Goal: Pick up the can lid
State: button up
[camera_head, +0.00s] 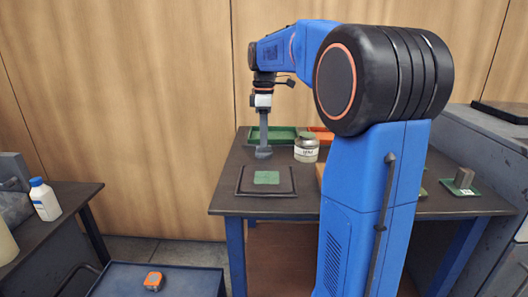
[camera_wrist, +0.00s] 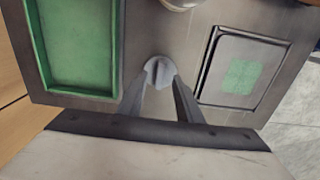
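A small round grey piece, which looks like the can lid (camera_wrist: 158,67), is at my fingertips in the wrist view, over the dark table top. My gripper (camera_wrist: 158,84) points down at it, one finger on each side, with a gap between the fingers. The fingertips meet the piece's edges in the picture; I cannot tell whether they press on it. In the head view my gripper (camera_head: 263,143) stands low over the table, and a wider grey part, likely the lid (camera_head: 263,153), is at its lower end. Whether it touches the table is unclear.
A labelled can (camera_head: 306,148) stands close to the right of my gripper. A green tray (camera_wrist: 83,45) lies behind it. A dark framed tray with a green square (camera_head: 266,178) lies in front. An orange bin (camera_head: 320,135) is partly hidden by my arm.

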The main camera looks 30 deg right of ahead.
aim_at(264, 151)
jog(key=shift+f, duration=1.15)
grip_shut()
